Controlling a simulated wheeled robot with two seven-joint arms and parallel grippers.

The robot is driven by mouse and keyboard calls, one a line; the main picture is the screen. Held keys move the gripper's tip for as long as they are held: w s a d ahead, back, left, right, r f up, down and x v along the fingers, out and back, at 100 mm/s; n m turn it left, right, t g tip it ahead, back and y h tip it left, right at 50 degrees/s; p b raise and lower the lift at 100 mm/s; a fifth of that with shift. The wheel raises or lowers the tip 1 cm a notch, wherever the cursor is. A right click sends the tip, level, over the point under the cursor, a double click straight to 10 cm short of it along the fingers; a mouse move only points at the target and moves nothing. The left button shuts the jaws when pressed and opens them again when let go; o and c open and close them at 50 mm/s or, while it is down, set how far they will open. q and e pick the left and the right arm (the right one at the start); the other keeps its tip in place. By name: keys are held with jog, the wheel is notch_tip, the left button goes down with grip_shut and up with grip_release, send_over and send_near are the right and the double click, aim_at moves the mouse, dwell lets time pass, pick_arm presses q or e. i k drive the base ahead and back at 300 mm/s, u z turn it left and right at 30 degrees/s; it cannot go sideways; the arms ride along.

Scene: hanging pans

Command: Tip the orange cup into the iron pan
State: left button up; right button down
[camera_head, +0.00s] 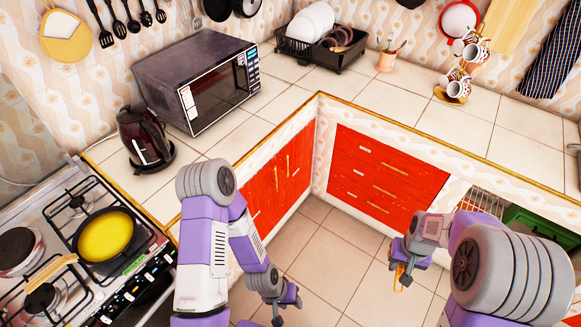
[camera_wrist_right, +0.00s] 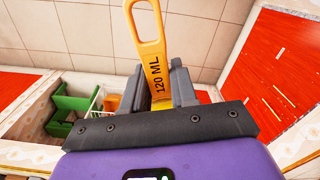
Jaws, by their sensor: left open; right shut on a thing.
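The orange cup is a measuring cup with a flat handle marked "120 ML". My right gripper (camera_head: 399,262) is shut on its handle (camera_wrist_right: 143,28), which stands up between the fingers in the right wrist view (camera_wrist_right: 160,88). In the head view a small part of the orange cup (camera_head: 399,279) shows below the gripper; its bowl cannot be made out. The gripper hangs over the floor, far from the stove. The dark iron pan (camera_head: 76,240) sits on a stove burner at the left, with yellow contents. My left gripper (camera_head: 277,311) is open and empty, low over the floor.
The gas stove (camera_head: 60,214) stands at the left, beside a kettle (camera_head: 143,137) and a microwave (camera_head: 198,84). The L-shaped counter (camera_head: 290,95) has red drawers (camera_head: 380,178) below. Mugs (camera_head: 458,82) hang at the back right. Open floor lies between the counters.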

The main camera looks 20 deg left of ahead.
aim_at(107, 232)
jog(key=u, duration=2.4)
jog(key=i, duration=0.15)
